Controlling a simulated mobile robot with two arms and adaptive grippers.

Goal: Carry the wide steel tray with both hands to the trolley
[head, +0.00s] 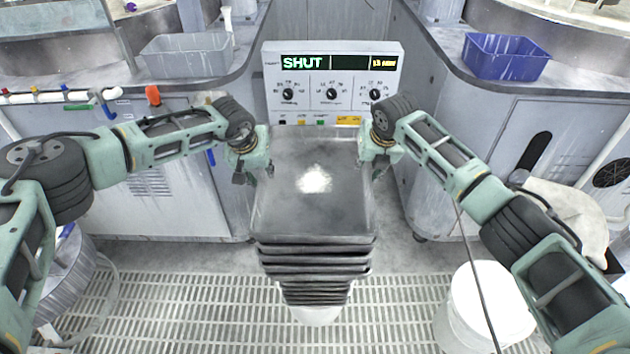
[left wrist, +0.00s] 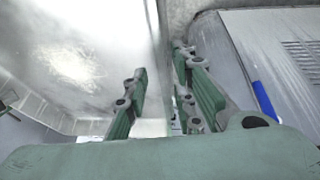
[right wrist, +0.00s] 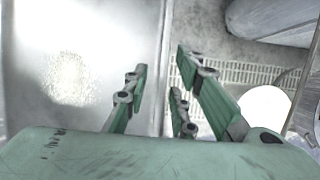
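The wide steel tray (head: 312,205) is upright in front of me, at the middle of the head view, with its shiny inside facing up. My left gripper (head: 254,173) is at its left side and my right gripper (head: 373,168) at its right side. In the left wrist view the fingers (left wrist: 160,62) straddle the tray's side wall. In the right wrist view the fingers (right wrist: 161,60) also stand on both sides of the wall (right wrist: 166,40), with gaps showing. Both grippers look open. The trolley is not plainly in view.
A dark ribbed stack (head: 315,262) shows directly below the tray's near edge. A control panel (head: 333,90) reading SHUT stands behind. Worktops with a grey bin (head: 187,55) and a blue bin (head: 505,57) flank it. A white bucket (head: 485,308) stands on the floor at right.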

